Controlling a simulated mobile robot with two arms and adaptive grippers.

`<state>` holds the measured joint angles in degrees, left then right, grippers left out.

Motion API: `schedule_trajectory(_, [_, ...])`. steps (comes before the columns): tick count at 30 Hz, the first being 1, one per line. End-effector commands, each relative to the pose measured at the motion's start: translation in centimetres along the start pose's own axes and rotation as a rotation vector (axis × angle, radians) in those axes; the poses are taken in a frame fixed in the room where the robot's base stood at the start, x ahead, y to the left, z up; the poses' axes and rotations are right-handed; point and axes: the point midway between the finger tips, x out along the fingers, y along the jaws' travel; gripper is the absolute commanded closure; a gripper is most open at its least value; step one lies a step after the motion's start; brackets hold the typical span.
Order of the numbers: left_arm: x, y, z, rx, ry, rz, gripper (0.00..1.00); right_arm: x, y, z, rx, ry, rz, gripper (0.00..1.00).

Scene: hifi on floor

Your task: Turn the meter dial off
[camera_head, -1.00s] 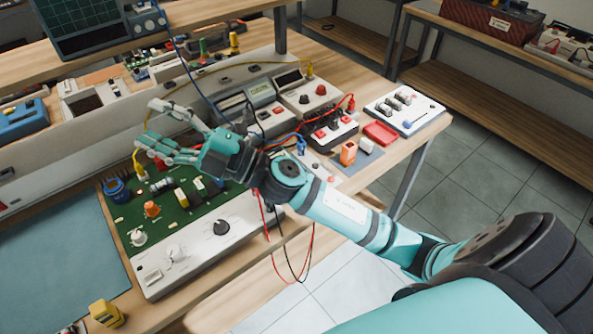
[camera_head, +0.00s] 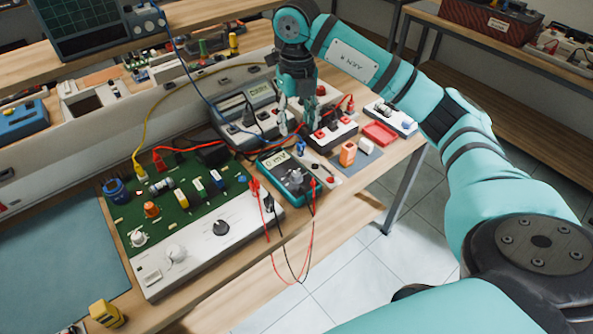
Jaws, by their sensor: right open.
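The meter (camera_head: 268,163) is a small teal multimeter lying on the bench, right of the green circuit board. Its lit display shows a reading that looks like mV. Its grey dial (camera_head: 295,178) is on the right part of its face, and I cannot tell its setting. Red and black leads run from the meter and hang over the front edge. My right gripper (camera_head: 297,126) points down, open and empty, behind the dial and apart from it. My left gripper is not in view.
The green circuit board (camera_head: 170,213) with knobs lies left of the meter. A grey instrument (camera_head: 246,112) and a box with red sockets (camera_head: 331,134) stand behind it. An orange block (camera_head: 348,153) and a red tray (camera_head: 380,133) are at the right. The blue mat (camera_head: 55,250) is bare.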

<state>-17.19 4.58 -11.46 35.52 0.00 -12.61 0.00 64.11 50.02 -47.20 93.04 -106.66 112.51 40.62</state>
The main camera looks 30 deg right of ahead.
Motion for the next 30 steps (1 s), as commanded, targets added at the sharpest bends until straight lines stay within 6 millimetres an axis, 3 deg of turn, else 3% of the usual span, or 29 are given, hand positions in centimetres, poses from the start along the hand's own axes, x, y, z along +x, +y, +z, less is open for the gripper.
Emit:
schedule_trajectory(18, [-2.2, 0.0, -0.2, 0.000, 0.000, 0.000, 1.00, 12.7, 0.2, -0.2, -0.005, 0.006, 0.004, 0.52])
schedule_trajectory(24, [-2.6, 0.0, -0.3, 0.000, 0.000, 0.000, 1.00, 15.5, 0.3, -0.1, -0.005, 0.004, 0.006, 0.52])
schedule_trajectory(30, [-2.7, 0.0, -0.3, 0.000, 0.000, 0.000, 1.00, 16.6, 0.3, -0.1, -0.006, 0.001, 0.005, 0.52])
